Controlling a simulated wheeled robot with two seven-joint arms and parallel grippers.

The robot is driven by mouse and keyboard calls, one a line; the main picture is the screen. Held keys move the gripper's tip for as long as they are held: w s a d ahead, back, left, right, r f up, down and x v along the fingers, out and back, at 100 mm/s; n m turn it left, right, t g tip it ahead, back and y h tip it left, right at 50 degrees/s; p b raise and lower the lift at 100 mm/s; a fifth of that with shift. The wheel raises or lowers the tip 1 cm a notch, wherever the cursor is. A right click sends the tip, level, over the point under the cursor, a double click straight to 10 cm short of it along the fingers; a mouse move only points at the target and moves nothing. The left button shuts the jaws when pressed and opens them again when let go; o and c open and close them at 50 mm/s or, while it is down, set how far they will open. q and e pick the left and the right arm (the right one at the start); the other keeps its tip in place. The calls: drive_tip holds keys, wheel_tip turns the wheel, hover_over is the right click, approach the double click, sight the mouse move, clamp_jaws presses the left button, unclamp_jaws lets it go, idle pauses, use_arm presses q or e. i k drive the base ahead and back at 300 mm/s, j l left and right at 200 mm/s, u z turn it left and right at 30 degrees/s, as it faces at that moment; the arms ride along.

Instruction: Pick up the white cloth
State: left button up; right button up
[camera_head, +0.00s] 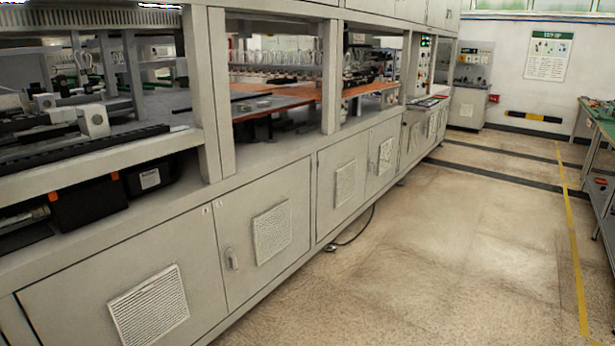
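I see no white cloth that I can make out in the head view. Neither of my grippers shows in this view. Surfaces inside the long grey machine are partly hidden by its posts and frame.
A long grey machine cabinet (262,215) with vented doors runs along the left into the distance. An orange-brown work surface (300,97) lies inside it. A cable (355,232) lies on the floor beside it. A green-topped bench (603,122) stands at right. The floor (440,240) between is clear.

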sight(263, 105)
drive_tip(key=i+l+z, duration=0.4)
drive_tip(key=i, duration=0.3)
drive_tip(key=i+z, duration=0.4)
drive_tip(key=i, duration=0.25)
drive_tip(key=i+l+u, duration=0.1)
drive_tip(key=i, duration=1.35)
drive_tip(key=i+l+u, duration=0.15)
drive_tip(key=i+u, duration=0.35)
drive_tip(key=i+l+u, duration=0.35)
drive_tip(key=i+u, duration=0.15)
drive_tip(key=i+l+u, duration=0.75)
drive_tip(key=l+u, duration=0.25)
drive_tip(key=l, duration=0.2)
